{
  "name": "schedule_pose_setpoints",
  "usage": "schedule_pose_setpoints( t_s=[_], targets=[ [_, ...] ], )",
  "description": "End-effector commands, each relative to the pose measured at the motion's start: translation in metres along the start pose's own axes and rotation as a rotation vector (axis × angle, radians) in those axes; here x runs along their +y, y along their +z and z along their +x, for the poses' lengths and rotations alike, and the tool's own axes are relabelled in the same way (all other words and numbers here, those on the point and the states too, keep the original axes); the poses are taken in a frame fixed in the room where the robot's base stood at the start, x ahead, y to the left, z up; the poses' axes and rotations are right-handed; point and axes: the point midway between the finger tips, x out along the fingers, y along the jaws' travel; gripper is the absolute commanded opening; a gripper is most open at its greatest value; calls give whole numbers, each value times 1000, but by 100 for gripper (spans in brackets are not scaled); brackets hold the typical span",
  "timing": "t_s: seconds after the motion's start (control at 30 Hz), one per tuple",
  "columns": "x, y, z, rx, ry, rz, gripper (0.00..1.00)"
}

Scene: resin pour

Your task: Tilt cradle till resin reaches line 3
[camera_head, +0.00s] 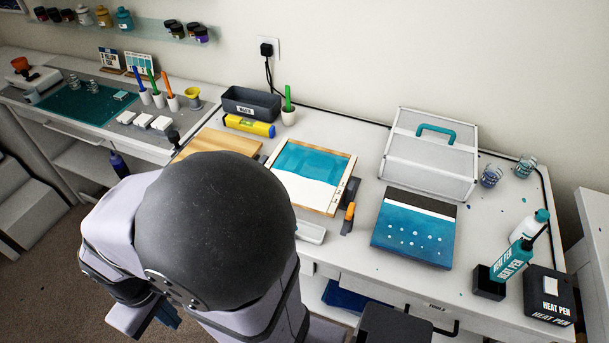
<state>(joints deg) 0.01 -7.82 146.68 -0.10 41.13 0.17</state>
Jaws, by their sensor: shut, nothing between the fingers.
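The cradle (331,207) is a wooden-framed tray on the bench, right of my arm. Teal resin (310,157) covers the far part of its white panel, with an uneven near edge; the near part is bare white. Small dark marks run along the right rail, but line numbers are too small to read. An orange-topped handle (349,213) stands at the cradle's near right corner. My gripper (163,317) shows partly at the lower left, below bench height, shut and empty, far from the cradle. My arm's large dark joint hides the bench just left of the cradle.
A wooden board (217,142), a yellow level (250,126) and a grey bin (251,104) stand behind left. A small white tray (311,232) lies before the cradle.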

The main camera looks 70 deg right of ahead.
Motion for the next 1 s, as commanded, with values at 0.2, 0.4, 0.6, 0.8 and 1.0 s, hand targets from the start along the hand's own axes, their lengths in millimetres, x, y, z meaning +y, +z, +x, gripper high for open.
schedule_pose_setpoints(
  t_s=[0.2, 0.4, 0.6, 0.8, 1.0],
  targets=[
    [0, 0, 7, 0, 0, 0, 0],
    [0, 0, 13, 0, 0, 0, 0],
    [0, 0, 18, 0, 0, 0, 0],
    [0, 0, 24, 0, 0, 0, 0],
    [0, 0, 29, 0, 0, 0, 0]
  ],
)
